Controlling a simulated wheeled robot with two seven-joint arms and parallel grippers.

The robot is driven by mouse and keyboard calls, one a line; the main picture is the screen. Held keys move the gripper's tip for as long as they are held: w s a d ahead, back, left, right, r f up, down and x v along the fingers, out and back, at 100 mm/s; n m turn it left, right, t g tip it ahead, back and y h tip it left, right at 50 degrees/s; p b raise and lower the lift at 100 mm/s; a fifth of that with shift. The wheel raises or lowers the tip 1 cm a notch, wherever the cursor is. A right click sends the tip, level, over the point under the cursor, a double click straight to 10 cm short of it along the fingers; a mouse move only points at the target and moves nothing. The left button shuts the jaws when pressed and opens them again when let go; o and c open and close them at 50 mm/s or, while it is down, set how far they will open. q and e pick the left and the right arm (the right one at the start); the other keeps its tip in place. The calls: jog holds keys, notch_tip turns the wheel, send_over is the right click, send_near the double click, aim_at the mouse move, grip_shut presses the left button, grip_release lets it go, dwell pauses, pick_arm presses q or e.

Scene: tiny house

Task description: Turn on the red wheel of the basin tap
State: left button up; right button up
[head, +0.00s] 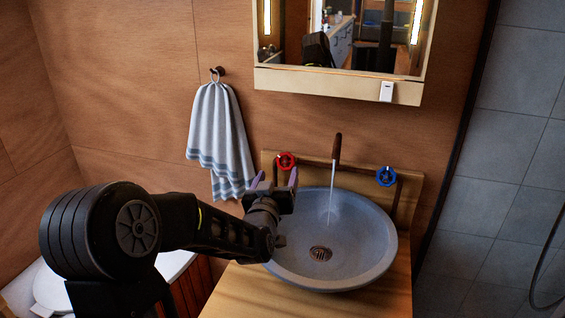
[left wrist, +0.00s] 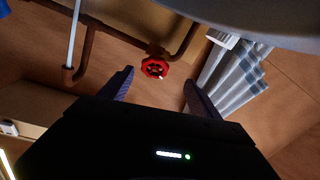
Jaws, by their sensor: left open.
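The red wheel (head: 286,161) is on the left pipe of the basin tap, against the wooden wall behind the basin. The tap spout (head: 336,147) stands in the middle, and a stream of water falls from it into the grey round basin (head: 376,250). My left gripper (head: 275,181) is open and empty, just in front of and below the red wheel in the head view. In the left wrist view the red wheel (left wrist: 154,68) lies ahead of the fingertips, between them and apart from both. My right gripper is not in view.
A blue wheel (head: 386,176) is on the right pipe. A striped towel (head: 218,135) hangs on the wall to the left. A mirror cabinet (head: 338,84) is above. The wooden counter (head: 240,290) has bare room in front of the basin.

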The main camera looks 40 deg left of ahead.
aim_at(282, 163)
pick_arm(q)
jog(key=p+x, duration=0.1)
jog(key=x, duration=0.6)
jog(key=shift+w+a+p, duration=0.15)
jog(key=shift+w+p, duration=0.25)
jog(key=shift+c, duration=0.4)
